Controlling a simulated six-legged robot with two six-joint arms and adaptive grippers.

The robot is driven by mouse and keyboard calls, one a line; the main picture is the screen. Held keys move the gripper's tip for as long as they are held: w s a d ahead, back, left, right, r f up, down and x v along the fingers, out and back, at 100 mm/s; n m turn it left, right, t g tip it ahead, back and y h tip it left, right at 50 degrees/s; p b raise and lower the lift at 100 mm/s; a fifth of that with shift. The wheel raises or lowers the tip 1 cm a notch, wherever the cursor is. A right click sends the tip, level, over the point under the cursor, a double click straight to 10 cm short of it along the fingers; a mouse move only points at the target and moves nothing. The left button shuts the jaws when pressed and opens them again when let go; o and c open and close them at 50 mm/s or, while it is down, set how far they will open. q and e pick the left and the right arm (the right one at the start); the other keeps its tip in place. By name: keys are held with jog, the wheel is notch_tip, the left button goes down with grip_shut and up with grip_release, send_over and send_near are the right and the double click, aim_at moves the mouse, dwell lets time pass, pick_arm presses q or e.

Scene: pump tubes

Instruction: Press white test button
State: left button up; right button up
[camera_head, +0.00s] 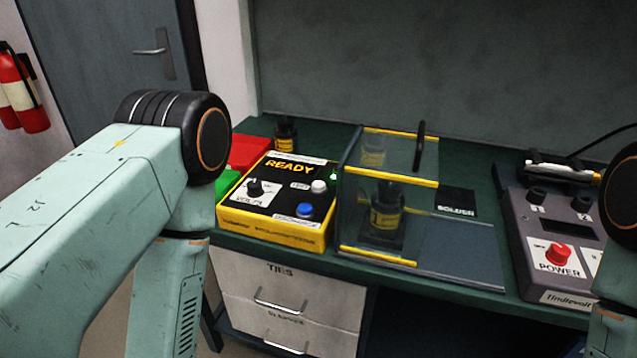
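The white test button (319,187) is a small round knob on the black top of a yellow tester box (272,230) that reads READY. A label that seems to say TEST sits to its left. A blue button (305,210) is just in front of it, and a black knob (255,188) is on the left of the panel. Nothing touches the white button. My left arm fills the left side and bends down beside the box; its gripper is out of view. Only part of my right arm shows at the right edge; its gripper is out of view too.
A clear case with yellow edges (390,257) stands right of the tester, holding a dark bottle (385,212). A grey power supply (558,293) with a red button (558,254) is further right. Red (250,152) and green (224,184) bins sit behind and left of the tester.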

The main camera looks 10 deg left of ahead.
pick_arm(q)
grip_shut()
dwell(1.4)
